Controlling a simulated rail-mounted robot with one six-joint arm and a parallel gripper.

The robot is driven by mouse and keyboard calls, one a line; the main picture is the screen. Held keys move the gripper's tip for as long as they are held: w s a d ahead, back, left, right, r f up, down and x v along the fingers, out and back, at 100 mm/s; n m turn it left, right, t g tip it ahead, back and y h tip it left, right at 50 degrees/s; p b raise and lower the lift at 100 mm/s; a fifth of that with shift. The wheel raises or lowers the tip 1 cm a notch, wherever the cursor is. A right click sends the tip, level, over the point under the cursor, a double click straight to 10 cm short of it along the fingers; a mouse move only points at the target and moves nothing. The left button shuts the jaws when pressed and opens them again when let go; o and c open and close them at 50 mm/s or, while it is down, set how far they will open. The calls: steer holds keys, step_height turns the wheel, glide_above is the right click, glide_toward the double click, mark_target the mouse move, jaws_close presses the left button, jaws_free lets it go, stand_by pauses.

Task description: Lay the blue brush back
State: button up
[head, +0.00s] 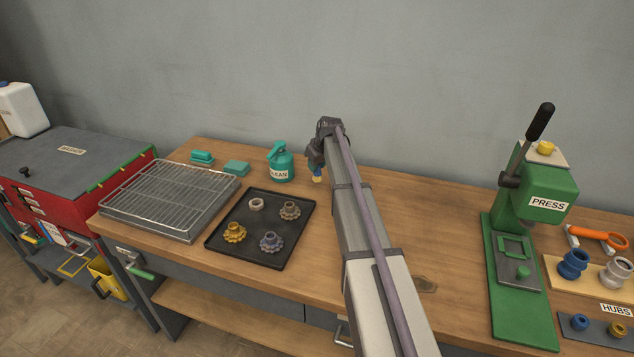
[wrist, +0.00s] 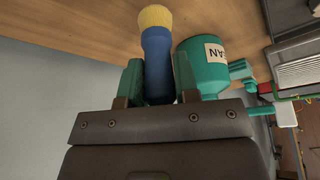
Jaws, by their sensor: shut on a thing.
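The blue brush (wrist: 157,55) has a blue handle and a pale yellow bristle head. My gripper (wrist: 158,82) is shut on its handle, with one green finger on each side. In the head view the brush (head: 317,174) shows small below my gripper (head: 316,160), bristles pointing down at the wooden bench. I cannot tell whether the bristles touch the bench. My arm hides the bench behind and right of it. The teal CLEAN can (head: 280,164) stands just left of the brush, and its body (wrist: 203,68) is close beside my finger in the wrist view.
A black tray (head: 232,248) with several gear-like parts lies left of my arm. A wire rack (head: 168,196) and teal blocks (head: 236,167) are further left. A green press (head: 520,290) and hub parts stand at right. Bare bench (head: 430,220) lies between arm and press.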

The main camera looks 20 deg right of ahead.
mark_target(317, 171)
steer(key=shift+f+b, duration=1.9)
steer(key=shift+f, duration=0.1)
steer(key=o, duration=0.9)
steer(key=shift+r, duration=0.15)
steer(key=shift+r+p, duration=0.3)
steer(key=shift+p, duration=0.15)
steer(key=a+p+v, duration=0.1)
steer(key=p+v, duration=1)
steer(key=v, duration=0.1)
steer(key=s+a+g, duration=0.1)
steer(key=s+a, duration=0.7)
steer(key=s, duration=0.3)
steer(key=s+a+f+m+g, duration=0.1)
steer(key=s+a+g, duration=0.1)
steer(key=s+a, duration=0.5)
steer(key=s+a+m+g, duration=0.1)
steer(key=s+a, duration=0.7)
steer(key=s, duration=0.7)
steer(key=shift+s+a+f+g+h, duration=0.2)
steer(key=shift+a+f+g+h, duration=0.1)
steer(key=shift+a+h, duration=0.1)
